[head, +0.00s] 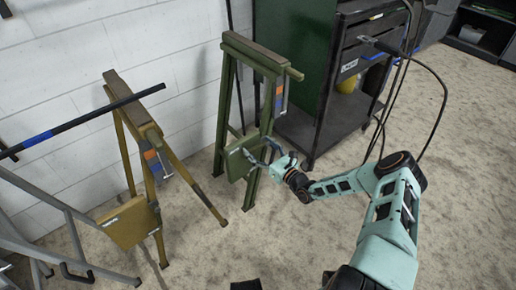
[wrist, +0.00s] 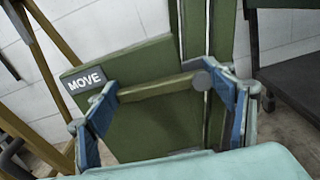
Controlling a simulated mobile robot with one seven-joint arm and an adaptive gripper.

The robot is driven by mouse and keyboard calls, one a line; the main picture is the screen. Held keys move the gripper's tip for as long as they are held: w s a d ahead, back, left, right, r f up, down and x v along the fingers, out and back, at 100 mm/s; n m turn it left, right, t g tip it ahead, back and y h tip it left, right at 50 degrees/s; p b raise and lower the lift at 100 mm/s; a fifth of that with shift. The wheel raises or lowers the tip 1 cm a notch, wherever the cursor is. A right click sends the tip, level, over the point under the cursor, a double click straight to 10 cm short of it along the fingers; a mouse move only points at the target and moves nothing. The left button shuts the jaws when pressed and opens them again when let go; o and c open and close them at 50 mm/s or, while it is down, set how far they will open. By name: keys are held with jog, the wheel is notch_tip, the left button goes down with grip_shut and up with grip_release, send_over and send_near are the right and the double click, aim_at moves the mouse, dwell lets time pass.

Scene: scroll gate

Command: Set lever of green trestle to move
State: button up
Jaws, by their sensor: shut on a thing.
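The green trestle (head: 255,53) stands upright by the wall in the middle of the head view. Its lower green panel (head: 240,160) fills much of the wrist view (wrist: 160,130). A white-on-dark MOVE label (wrist: 87,80) is at the panel's upper left. The lever (wrist: 165,88) is an olive bar with a round grey end, lying nearly level across the panel, its left end close to the label. My gripper (head: 268,152) is at the panel, its blue fingers (wrist: 165,80) shut on the lever, one at each end. The fingertips partly hide the lever's ends.
A yellow trestle (head: 135,105) with a similar panel stands to the left. A dark bar with a blue band (head: 80,122) and grey metal frames (head: 60,215) are further left. A dark tool cart (head: 310,125) stands close on the right. The floor in front is clear.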

jog(key=shift+r+m, duration=0.25)
jog(key=shift+m, duration=0.35)
jog(key=o, duration=1.7)
jog(key=v, duration=1.2)
